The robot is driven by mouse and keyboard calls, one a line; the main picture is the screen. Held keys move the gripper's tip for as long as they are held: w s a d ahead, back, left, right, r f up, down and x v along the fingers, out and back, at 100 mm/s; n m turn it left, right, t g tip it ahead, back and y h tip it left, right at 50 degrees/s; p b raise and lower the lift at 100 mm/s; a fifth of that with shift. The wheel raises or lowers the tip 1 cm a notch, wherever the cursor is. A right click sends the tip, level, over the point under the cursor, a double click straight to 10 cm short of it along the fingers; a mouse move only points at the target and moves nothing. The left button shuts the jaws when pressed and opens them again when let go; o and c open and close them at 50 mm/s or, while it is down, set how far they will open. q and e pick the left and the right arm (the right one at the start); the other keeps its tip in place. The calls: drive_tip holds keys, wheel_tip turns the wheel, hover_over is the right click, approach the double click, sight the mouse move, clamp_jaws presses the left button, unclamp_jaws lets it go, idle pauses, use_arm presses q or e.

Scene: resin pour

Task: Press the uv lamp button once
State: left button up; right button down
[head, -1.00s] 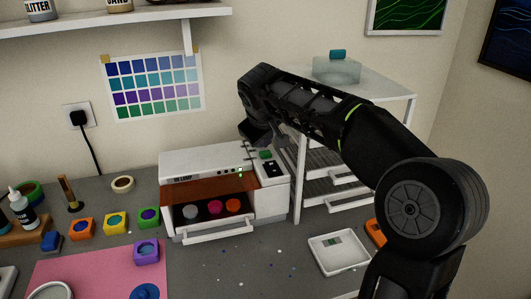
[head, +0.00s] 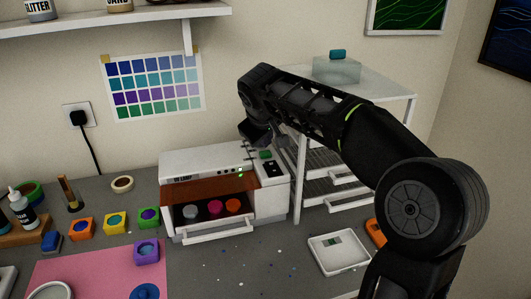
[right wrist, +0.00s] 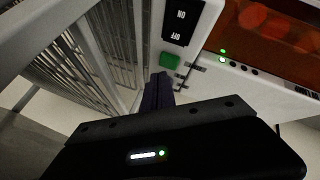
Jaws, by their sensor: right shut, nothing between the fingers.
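The uv lamp (head: 207,166) is a white box with an orange-brown front cover and an open drawer, at the middle of the head view. Its green button (head: 265,155) is on the right-hand panel, above a dark ON/OFF switch (head: 272,169). Small green lights (right wrist: 223,58) glow on the lamp. My right gripper (head: 260,138) hangs just over the button end of the panel. In the right wrist view its shut, empty fingers (right wrist: 158,88) end right beside the green button (right wrist: 169,61); I cannot tell whether they touch it. My left gripper is not in view.
The drawer (head: 212,222) holds grey, pink and orange round pieces. A white rack (head: 340,165) with a clear box (head: 337,70) on top stands close right of the lamp. A small white scale (head: 338,252) lies in front. Coloured moulds (head: 146,252) and a pink mat (head: 95,275) are left.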

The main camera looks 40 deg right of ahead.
sight(266, 154)
drive_tip(key=shift+f+b, duration=0.35)
drive_tip(key=shift+f, duration=0.1)
drive_tip(key=shift+f+b, duration=0.4)
idle(0.6)
idle(0.3)
drive_tip(key=shift+r+p, duration=0.7)
drive_tip(key=shift+r, duration=0.15)
wheel_tip(266, 154, up, 5)
drive_tip(key=p, duration=0.4)
idle(0.8)
